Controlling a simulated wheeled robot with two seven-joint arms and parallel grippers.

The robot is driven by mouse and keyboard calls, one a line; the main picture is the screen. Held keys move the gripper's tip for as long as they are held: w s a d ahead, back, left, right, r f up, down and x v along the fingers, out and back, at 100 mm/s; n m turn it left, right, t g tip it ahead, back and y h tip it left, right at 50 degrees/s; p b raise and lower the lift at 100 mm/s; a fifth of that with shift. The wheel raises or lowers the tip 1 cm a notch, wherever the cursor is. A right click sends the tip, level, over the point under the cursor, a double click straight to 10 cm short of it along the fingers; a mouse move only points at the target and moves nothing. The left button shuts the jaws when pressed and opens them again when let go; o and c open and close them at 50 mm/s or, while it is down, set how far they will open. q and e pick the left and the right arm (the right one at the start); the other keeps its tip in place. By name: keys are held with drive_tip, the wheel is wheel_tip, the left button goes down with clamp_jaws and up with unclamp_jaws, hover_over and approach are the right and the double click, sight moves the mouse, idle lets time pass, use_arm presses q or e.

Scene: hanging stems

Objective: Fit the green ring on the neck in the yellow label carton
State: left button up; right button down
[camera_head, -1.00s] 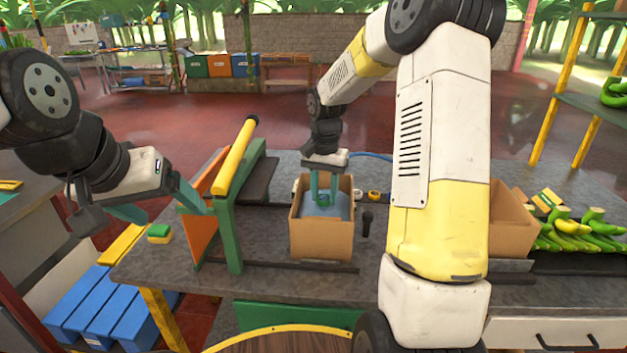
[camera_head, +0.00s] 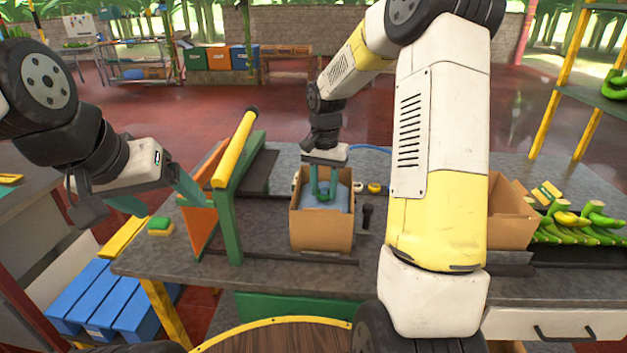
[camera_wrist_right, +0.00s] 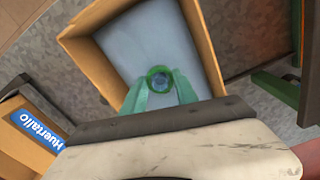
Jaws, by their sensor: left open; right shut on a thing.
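The open carton (camera_head: 322,233) stands on the table with a pale blue bag (camera_head: 342,203) inside. No yellow label shows on its visible sides. My right gripper (camera_head: 323,188) points down into this carton, its green fingers shut on the green ring (camera_wrist_right: 158,72). In the right wrist view a small dark blue round shape, likely the neck (camera_wrist_right: 161,84), shows through the ring's opening. I cannot tell whether the ring is around the neck or just above it. My left gripper (camera_head: 168,205) is open and empty, beside the orange panel (camera_head: 199,228).
A green frame with a yellow bar (camera_head: 235,148) stands left of the carton. Another carton (camera_head: 510,218) stands to the right; a blue-labelled carton (camera_wrist_right: 38,130) shows in the wrist view. Green bananas (camera_head: 580,228) lie far right. A sponge (camera_head: 159,226) lies near the left table edge.

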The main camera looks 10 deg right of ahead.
drive_tip(key=shift+f, duration=0.6)
idle(0.4)
drive_tip(key=shift+c, duration=2.3)
unclamp_jaws()
drive_tip(key=shift+r, duration=0.3)
drive_tip(key=shift+r, duration=1.1)
drive_tip(key=shift+r, duration=0.15)
wheel_tip(320, 180, up, 8)
drive_tip(key=shift+r, duration=0.25)
